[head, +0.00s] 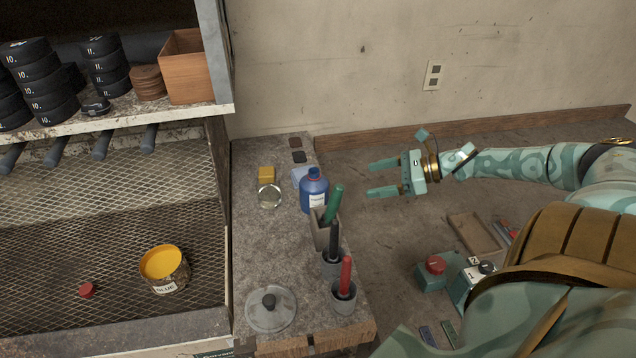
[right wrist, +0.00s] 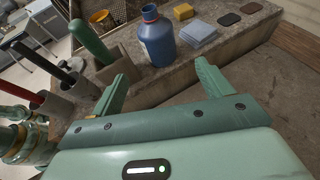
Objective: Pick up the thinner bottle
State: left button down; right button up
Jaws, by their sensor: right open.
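The thinner bottle, a blue bottle (head: 314,196) with a white label, stands upright on the worn grey bench top (head: 247,222). It also shows in the right wrist view (right wrist: 157,42), upright and just beyond the gap between my fingers. My right gripper (head: 370,179) is open and empty to the right of the bottle, its fingers pointing left towards it. In the right wrist view the open fingers (right wrist: 162,76) frame the bottle from below without touching it. My left gripper is in neither view.
Close in front of the bottle stand holders with a green tool (head: 334,203), a black one (head: 334,240) and a red one (head: 346,277). A light blue sponge stack (right wrist: 198,32) sits beside it. A glue pot (head: 164,268) and glass lid (head: 270,309) are further left.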

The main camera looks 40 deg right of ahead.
aim_at(320, 189)
jog(key=b+x, duration=0.6)
jog(key=x, duration=0.9)
jog(key=shift+a+b, duration=0.3)
jog(key=shift+b, duration=0.1)
jog(key=c, duration=0.7)
jog(key=shift+c, duration=0.7)
